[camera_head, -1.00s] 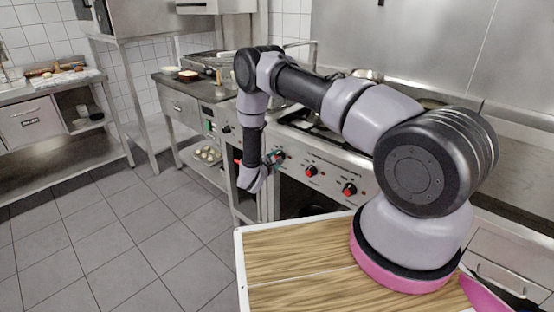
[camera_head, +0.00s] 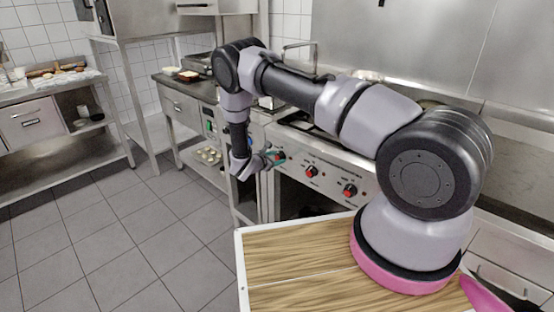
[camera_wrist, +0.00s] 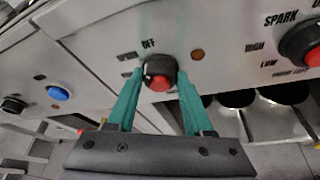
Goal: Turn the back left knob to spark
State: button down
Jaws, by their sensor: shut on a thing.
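The leftmost knob on the stove front, black with a red centre, shows in the wrist view (camera_wrist: 159,79). My gripper (camera_wrist: 160,84) has its two teal fingers shut on either side of this knob. An "OFF" label sits just above the knob; other print around it is too small to read surely. In the head view my gripper (camera_head: 275,157) is at the left end of the stove panel and mostly covers this knob. The neighbouring knob (camera_wrist: 303,43), to the right, has "SPARK", "HIGH" and "LOW" printed beside it.
Two more red-centred knobs (camera_head: 311,171) and (camera_head: 349,190) sit along the stove panel (camera_head: 330,180). A blue button (camera_wrist: 57,93) is on the panel left of the held knob. A side counter (camera_head: 175,85) stands left of the stove. The tiled floor (camera_head: 130,235) is clear.

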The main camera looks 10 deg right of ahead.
jog(key=shift+a+n+g, duration=0.15)
jog(key=shift+n+g, duration=0.15)
jog(key=shift+n, duration=0.1)
dwell(0.3)
jog(key=shift+c, duration=1.4)
grip_release()
jog(key=shift+r, duration=0.1)
jog(key=v, duration=1)
jog(key=shift+a, duration=0.3)
jog(key=shift+s, duration=0.15)
